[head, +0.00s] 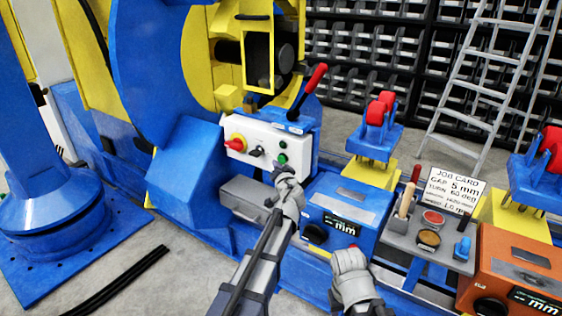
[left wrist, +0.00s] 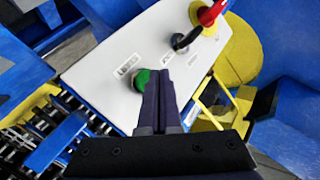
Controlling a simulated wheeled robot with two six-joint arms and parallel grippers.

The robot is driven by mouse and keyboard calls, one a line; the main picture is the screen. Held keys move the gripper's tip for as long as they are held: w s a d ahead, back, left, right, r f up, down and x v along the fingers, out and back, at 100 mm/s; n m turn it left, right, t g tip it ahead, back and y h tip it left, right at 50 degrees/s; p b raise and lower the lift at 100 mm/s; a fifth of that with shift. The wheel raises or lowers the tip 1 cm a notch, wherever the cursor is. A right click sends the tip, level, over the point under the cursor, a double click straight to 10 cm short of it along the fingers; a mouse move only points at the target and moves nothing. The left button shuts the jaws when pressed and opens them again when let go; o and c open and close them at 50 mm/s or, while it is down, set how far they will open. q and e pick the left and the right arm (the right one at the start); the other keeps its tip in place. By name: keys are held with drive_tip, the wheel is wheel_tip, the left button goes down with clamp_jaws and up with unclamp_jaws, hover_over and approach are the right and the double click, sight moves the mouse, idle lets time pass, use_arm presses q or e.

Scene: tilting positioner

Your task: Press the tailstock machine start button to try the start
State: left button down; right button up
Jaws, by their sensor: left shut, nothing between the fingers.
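The white control box (head: 262,143) faces me at the centre of the head view. It carries a red rotary switch on a yellow plate (head: 236,144), a black selector and green buttons (head: 282,158). My left gripper (head: 279,171) is shut and empty, right in front of the box's lower right part. In the left wrist view the shut fingertips (left wrist: 158,76) lie beside a green button (left wrist: 141,79) and partly cover it. I cannot tell whether they touch it. My right gripper (head: 349,258) is low in the head view, its fingers unclear.
A blue unit with a black knob and display (head: 343,218) stands right of my left arm. A tray (head: 427,238) holds tools beside a job card (head: 451,190). Red rollers (head: 379,108) stand behind. A red-handled lever (head: 313,80) rises above the box.

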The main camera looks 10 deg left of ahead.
use_arm(q)
drive_tip(key=shift+w, duration=0.15)
idle(0.5)
drive_tip(key=shift+w+d, duration=0.15)
drive_tip(key=shift+w, duration=0.15)
drive_tip(key=shift+w+d, duration=0.2)
drive_tip(key=shift+w, duration=0.25)
idle(0.7)
drive_tip(key=shift+s, duration=0.1)
drive_tip(key=shift+s+a, duration=0.3)
drive_tip(key=shift+s, duration=0.5)
drive_tip(key=s, duration=0.1)
drive_tip(key=s+a, duration=0.1)
drive_tip(key=s, duration=0.2)
drive_tip(key=shift+s+a, duration=0.35)
drive_tip(key=shift+a, duration=0.05)
idle(0.6)
